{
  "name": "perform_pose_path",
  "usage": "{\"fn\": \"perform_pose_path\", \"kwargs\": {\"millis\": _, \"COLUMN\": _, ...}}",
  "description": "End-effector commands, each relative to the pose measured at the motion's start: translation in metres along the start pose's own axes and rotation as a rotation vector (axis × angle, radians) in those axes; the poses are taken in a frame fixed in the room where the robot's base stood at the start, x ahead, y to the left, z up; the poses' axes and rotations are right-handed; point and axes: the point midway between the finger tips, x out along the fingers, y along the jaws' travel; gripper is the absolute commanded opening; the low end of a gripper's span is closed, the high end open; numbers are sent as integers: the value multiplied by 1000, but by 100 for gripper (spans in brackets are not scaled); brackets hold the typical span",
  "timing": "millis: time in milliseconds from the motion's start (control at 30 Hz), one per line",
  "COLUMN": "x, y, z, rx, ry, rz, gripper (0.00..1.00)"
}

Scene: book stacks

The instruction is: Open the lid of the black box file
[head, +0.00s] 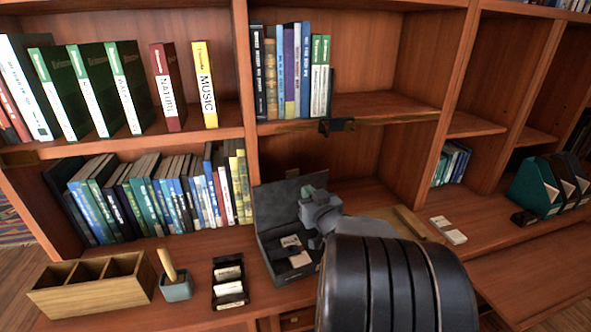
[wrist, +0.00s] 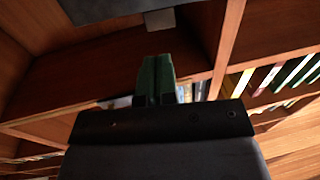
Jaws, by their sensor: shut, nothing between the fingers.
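The black box file (head: 262,248) sits on the lower counter with its lid (head: 275,203) raised, standing up at the back. White cards or papers (head: 293,250) show inside the box. My gripper (head: 309,191) is at the upper right of the lid, partly in front of it; whether it touches the lid is unclear. In the wrist view the green fingers of my gripper (wrist: 158,70) are together with nothing between them. A dark panel (wrist: 105,8) crosses the top of the wrist view, perhaps part of the box file. My arm hides the box's right side.
A wooden divided tray (head: 80,293), a small pot (head: 177,288) and a black card holder (head: 229,303) stand left of the box. Books fill the shelf (head: 130,215) behind. White cards (head: 447,230) lie to the right. A shelf edge (head: 380,119) runs above my gripper.

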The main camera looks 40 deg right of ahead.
Motion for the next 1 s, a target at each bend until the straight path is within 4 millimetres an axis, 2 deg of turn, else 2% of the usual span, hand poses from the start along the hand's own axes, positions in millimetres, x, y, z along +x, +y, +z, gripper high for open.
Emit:
{"fn": "perform_pose_path", "kwargs": {"millis": 33, "x": 12, "y": -1, "z": 1, "rx": -1, "ry": 1, "rz": -5, "gripper": 0}}
{"fn": "perform_pose_path", "kwargs": {"millis": 200, "x": 42, "y": -1, "z": 1, "rx": -1, "ry": 1, "rz": -4, "gripper": 0}}
{"fn": "perform_pose_path", "kwargs": {"millis": 400, "x": 67, "y": 0, "z": 0, "rx": -1, "ry": 2, "rz": -1, "gripper": 0}}
{"fn": "perform_pose_path", "kwargs": {"millis": 633, "x": 80, "y": 0, "z": 0, "rx": -2, "ry": 2, "rz": 0, "gripper": 0}}
{"fn": "perform_pose_path", "kwargs": {"millis": 1000, "x": 82, "y": 0, "z": 1, "rx": -2, "ry": 2, "rz": 0, "gripper": 0}}
